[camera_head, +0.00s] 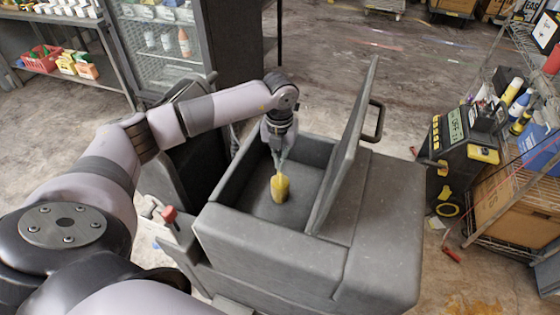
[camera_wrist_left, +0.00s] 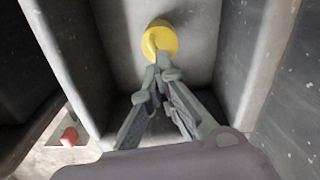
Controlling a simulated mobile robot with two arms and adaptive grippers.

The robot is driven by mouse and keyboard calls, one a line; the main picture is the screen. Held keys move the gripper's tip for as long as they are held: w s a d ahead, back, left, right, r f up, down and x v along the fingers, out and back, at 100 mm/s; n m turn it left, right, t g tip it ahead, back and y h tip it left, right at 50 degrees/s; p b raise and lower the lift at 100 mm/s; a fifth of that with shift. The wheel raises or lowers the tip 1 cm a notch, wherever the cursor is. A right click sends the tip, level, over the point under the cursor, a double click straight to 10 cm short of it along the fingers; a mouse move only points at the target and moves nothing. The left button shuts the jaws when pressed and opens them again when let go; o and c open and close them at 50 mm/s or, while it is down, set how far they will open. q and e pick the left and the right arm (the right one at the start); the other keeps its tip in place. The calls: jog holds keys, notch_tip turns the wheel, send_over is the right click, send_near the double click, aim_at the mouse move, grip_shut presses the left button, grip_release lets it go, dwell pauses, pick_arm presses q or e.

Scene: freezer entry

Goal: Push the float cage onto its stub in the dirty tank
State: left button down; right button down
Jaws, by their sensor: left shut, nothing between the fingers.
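The float cage (camera_head: 280,187) is a yellow, rounded piece inside the open grey dirty tank (camera_head: 255,250). In the left wrist view the yellow cage (camera_wrist_left: 160,38) stands close to the tank's inner wall. My left gripper (camera_head: 278,166) reaches down into the tank from above. Its fingers (camera_wrist_left: 158,75) are shut with nothing between them, and their tips are at the cage's near edge, overlapping it in the picture. Whether they touch it I cannot tell. The stub is not visible. My right gripper is not in view.
The tank's lid (camera_head: 345,150) stands open on the right, with a dark handle (camera_head: 376,120) behind it. A red knob (camera_head: 169,214) sits at the tank's left. A wire rack with a cardboard box (camera_head: 515,205) is at the right. Floor behind the tank is open.

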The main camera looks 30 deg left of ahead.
pick_arm(q)
notch_tip(320, 180, up, 11)
jog(key=shift+r, duration=0.2)
